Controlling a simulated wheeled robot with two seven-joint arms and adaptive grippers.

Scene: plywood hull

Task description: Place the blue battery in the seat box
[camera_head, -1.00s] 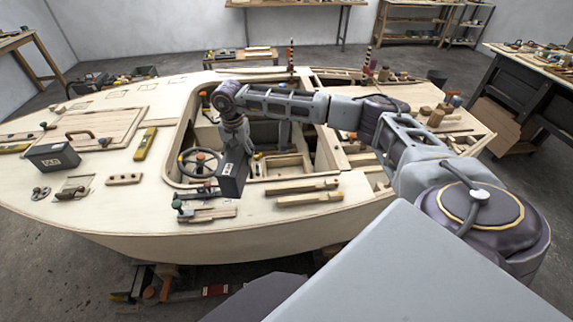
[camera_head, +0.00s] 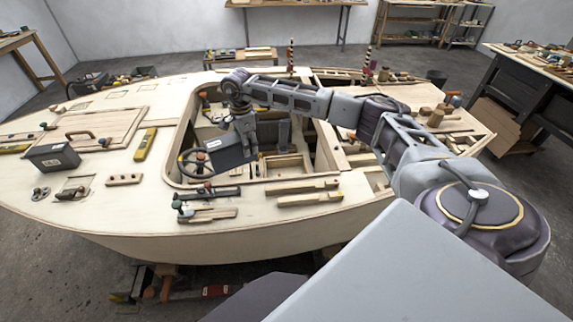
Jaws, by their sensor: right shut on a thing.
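A dark blue-grey battery (camera_head: 226,153) with a white label hangs over the open cockpit of the plywood hull. My right gripper (camera_head: 250,140) points down and is shut on it, at the battery's right side. The battery is tilted and in front of part of the cockpit, near the steering wheel (camera_head: 186,163). A wooden framed compartment (camera_head: 287,161) lies to its right inside the cockpit; I cannot tell for sure that it is the seat box. A second dark battery (camera_head: 52,158) with a white label stands on the deck at the left. My left gripper is not in view.
A yellow level (camera_head: 145,144) and a hatch with a handle (camera_head: 85,130) lie on the left deck. Clamps, tools and wood strips (camera_head: 310,194) lie along the near cockpit edge. A red-striped post (camera_head: 290,56) rises behind the cockpit. The near left deck has free room.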

